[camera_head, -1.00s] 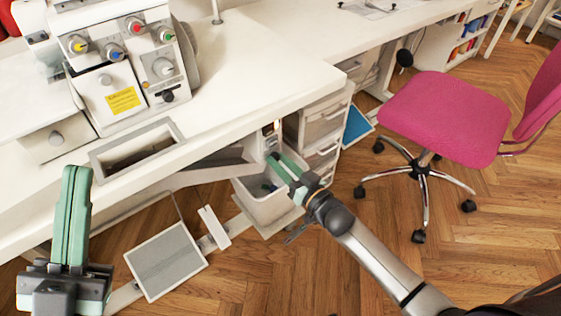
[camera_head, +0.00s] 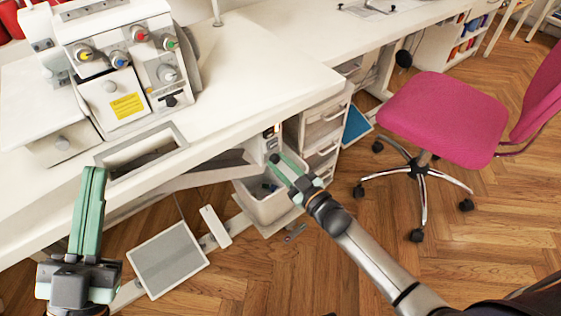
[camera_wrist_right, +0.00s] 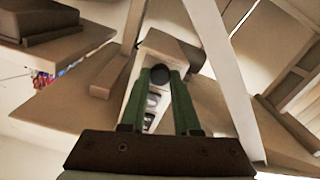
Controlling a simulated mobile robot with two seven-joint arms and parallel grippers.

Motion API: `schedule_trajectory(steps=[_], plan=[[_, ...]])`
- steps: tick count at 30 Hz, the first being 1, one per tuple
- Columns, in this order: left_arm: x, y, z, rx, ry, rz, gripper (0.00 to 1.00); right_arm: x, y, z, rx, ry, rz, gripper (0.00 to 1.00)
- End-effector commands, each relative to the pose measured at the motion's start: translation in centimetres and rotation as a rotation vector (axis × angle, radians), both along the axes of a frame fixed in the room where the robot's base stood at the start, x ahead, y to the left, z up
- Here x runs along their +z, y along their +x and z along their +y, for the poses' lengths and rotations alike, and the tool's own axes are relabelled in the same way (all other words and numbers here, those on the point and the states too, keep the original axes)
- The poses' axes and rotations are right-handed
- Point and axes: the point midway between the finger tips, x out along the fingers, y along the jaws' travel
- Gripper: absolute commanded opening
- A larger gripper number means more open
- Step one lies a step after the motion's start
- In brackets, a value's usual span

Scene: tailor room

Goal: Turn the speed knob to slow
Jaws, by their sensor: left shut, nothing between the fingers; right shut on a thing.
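A dark round knob (camera_wrist_right: 160,75) sits on the face of a white control box (camera_wrist_right: 150,100) in the right wrist view. In the head view this box (camera_head: 271,143) hangs under the table's front edge, and my gripper hides the knob. My right gripper (camera_wrist_right: 160,80) has its green fingers on either side of the knob, shut on it. It also shows in the head view (camera_head: 277,159), reaching in below the table edge. My left gripper (camera_head: 94,172) is shut and empty, pointing up in front of the table at the left.
The white table (camera_head: 255,85) carries a sewing machine (camera_head: 120,75) with coloured dials. A white bin (camera_head: 268,202) stands below my right gripper. A grey pedal (camera_head: 168,260) lies on the floor. A pink chair (camera_head: 445,115) stands at the right.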

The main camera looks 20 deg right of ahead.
Motion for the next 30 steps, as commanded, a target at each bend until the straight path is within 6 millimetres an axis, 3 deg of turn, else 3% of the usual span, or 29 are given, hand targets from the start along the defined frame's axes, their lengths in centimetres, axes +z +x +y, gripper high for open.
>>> schedule_trajectory(steps=[12, 29, 30], plan=[[-1.7, 1.2, 0.2, 0.015, -0.001, 0.091, 0.0, 0.0, 0.0, 0.0, 0.0, -0.198, -0.072, 0.0], [-1.9, 1.3, 0.2, 0.016, -0.001, 0.102, 0.0, -0.1, 0.0, 0.0, 0.0, -0.233, -0.085, 0.0], [-1.9, 1.3, 0.2, 0.016, -0.001, 0.102, 0.0, -0.1, 0.0, 0.0, 0.0, -0.233, -0.085, 0.31]])
